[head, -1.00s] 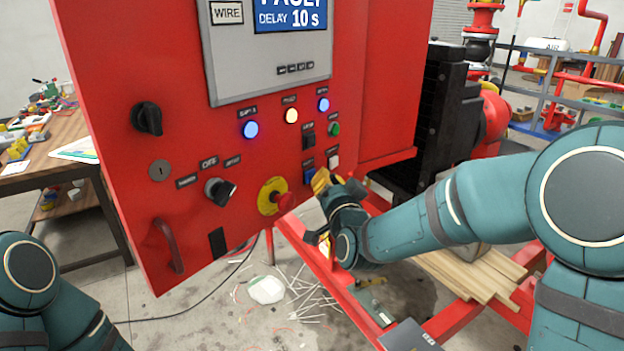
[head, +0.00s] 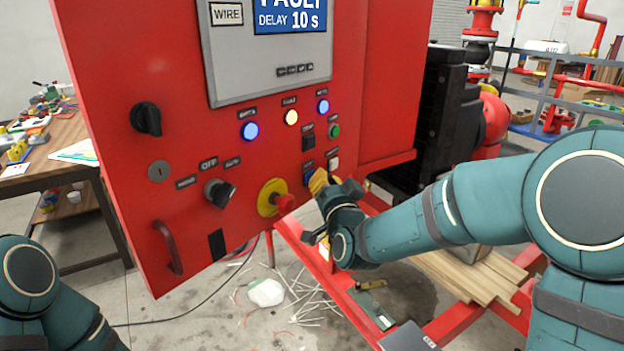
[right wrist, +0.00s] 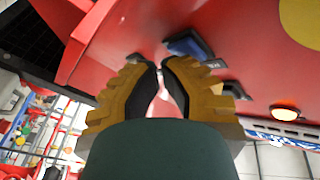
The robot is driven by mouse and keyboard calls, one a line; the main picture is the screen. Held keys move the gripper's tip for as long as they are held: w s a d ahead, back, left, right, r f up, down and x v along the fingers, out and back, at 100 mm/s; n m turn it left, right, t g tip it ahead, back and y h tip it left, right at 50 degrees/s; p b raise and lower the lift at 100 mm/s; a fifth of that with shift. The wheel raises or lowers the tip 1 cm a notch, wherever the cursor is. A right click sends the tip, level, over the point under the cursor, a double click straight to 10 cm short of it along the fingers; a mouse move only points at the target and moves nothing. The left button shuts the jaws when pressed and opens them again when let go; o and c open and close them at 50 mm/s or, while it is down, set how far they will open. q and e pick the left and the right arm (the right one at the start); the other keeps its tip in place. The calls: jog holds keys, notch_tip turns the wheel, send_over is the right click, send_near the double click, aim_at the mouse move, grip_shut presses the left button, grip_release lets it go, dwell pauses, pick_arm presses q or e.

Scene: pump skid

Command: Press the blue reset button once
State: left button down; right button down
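The blue reset button (head: 309,176) is on the red control panel (head: 120,70), to the upper right of the yellow-ringed red emergency stop (head: 283,202). In the head view, my right gripper (head: 318,182) is right beside it and partly covers it. In the right wrist view, the blue button (right wrist: 188,45) lies just beyond the yellow fingertips of the gripper (right wrist: 156,64). The tips are drawn together with nothing held. I cannot tell whether they touch the button. My left arm shows at the lower left; its gripper is out of view.
A white button (head: 334,162) sits close to the right of the blue one, and a black rocker switch (head: 308,142) is above. A selector knob (head: 219,192) and red handle (head: 168,246) are to the left. Wood planks (head: 470,277) lie on the red skid frame below.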

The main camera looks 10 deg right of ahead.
jog(key=shift+w+a, duration=0.1)
dwell(0.5)
jog(key=shift+s+d+b, duration=0.5)
jog(key=shift+s+b, duration=0.05)
jog(key=shift+s, duration=0.1)
jog(key=shift+s+d, duration=1.65)
jog(key=shift+s, duration=0.3)
